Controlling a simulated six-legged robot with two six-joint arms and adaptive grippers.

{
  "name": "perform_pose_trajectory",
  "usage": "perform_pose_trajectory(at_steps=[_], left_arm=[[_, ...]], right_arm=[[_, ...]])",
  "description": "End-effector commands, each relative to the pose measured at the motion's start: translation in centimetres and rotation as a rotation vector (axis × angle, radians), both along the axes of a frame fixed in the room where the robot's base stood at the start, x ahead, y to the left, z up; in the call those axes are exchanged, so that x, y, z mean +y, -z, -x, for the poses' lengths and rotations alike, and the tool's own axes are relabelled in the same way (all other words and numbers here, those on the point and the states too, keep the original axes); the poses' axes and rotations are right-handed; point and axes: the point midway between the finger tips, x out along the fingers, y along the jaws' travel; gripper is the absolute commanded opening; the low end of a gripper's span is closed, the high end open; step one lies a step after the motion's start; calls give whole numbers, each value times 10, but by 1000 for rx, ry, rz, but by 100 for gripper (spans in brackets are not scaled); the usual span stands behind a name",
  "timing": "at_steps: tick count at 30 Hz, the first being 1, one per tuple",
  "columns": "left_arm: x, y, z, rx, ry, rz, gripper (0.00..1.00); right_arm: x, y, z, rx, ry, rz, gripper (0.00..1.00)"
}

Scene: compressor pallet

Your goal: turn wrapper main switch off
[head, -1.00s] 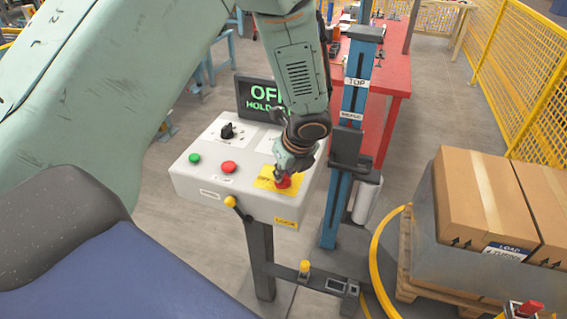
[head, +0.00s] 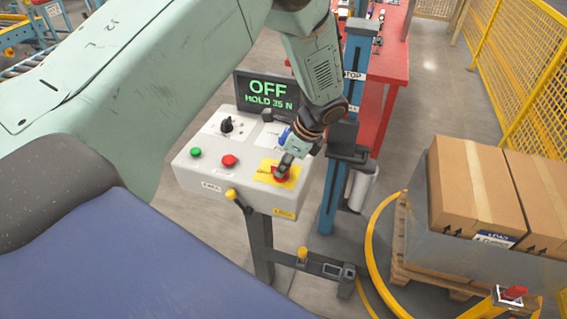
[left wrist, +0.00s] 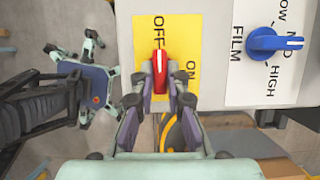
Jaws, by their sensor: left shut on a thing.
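The main switch is a red knob (head: 280,173) on a yellow plate (head: 265,168), at the right of the grey control box (head: 240,193). In the left wrist view the red knob (left wrist: 159,64) lies lengthwise towards the OFF word on the yellow plate (left wrist: 180,28); ON is to its right. My left gripper (head: 284,166) is shut on the knob; in the left wrist view its fingers (left wrist: 160,82) sit on both sides of it. The display (head: 268,96) reads OFF and HOLD 35 N. My right gripper is not in view.
The box also bears a black selector (head: 227,125), a green button (head: 195,152) and a red button (head: 229,160). A blue FILM knob (left wrist: 268,42) is near the main switch. A blue mast (head: 340,130) stands right behind the box. Cartons (head: 468,190) stand at the right.

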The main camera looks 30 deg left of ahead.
Motion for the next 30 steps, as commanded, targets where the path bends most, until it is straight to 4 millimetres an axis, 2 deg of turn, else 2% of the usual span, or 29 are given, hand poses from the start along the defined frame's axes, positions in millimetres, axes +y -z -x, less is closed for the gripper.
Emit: perform_pose_trajectory(at_steps=[16, 17, 24, 30], left_arm=[[0, 0, 1, 2, -22, -1, 0], [0, 0, 1, 2, -22, -1, 16], [0, 0, 0, 1, -21, -1, 37], [0, 0, 0, 1, -20, -1, 37]], right_arm=[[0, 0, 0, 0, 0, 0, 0], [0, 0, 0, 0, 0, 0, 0], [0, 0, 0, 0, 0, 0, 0], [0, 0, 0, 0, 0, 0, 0]])
